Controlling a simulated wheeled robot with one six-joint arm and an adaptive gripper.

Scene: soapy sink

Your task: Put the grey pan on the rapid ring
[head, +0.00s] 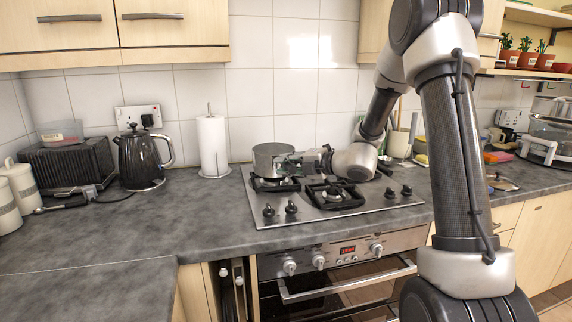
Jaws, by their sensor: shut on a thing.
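The grey pan (272,158) is a round metal pot at the back left of the gas hob (312,219). It appears upright over the back left burner (272,184); whether its base touches the support there I cannot tell. My gripper (299,161) reaches in from the right and is shut on the pan at its right side, hiding that side and any handle. The front burner (334,196) is bare, with its black support showing. Which ring is the rapid one is not marked in view.
Hob knobs (291,207) line the front edge. A paper towel roll (211,146) and a black kettle (142,157) stand left of the hob. The worktop (110,230) at front left is clear. A white container (398,143) stands behind my arm at right.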

